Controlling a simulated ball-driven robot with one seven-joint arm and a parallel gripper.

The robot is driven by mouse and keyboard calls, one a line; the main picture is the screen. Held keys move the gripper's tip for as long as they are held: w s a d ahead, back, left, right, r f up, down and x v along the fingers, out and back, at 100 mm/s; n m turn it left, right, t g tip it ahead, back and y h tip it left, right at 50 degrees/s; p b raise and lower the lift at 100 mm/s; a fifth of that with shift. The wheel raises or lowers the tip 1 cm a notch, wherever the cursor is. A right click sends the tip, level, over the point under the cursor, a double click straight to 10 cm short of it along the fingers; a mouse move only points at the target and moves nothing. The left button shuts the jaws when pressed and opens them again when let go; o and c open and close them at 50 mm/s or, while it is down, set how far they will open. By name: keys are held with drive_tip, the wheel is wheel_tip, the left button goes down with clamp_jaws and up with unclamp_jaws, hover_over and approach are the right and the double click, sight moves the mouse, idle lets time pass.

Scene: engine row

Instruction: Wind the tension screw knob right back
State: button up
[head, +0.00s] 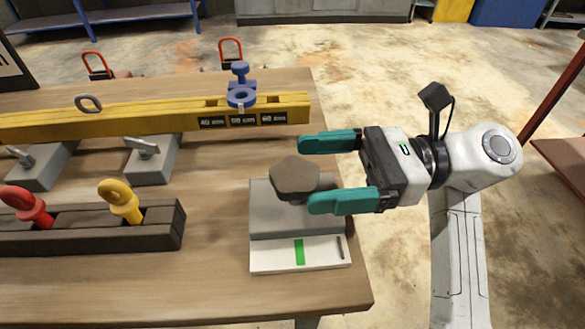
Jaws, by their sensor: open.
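The tension screw knob (295,174) is a brown-grey, several-sided knob on top of a grey block (290,222). A white plate (275,258) with a green mark (299,252) and a dark mark (341,247) is at the block's front. My gripper (322,172) is open, with teal fingers pointing left. One finger is behind the knob's right side and the other is in front of it, partly over the block. The knob's left part lies beyond the fingertips. I cannot tell whether a finger touches it. The knob's stem is mostly hidden.
A yellow beam (150,120) with a blue clamp (241,95) lies behind the block. A dark rack (90,232) with a red pin (28,206) and a yellow pin (121,200) is to the left. The wooden table (215,285) is bare at front.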

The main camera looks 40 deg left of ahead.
drive_tip(key=shift+v, duration=2.75)
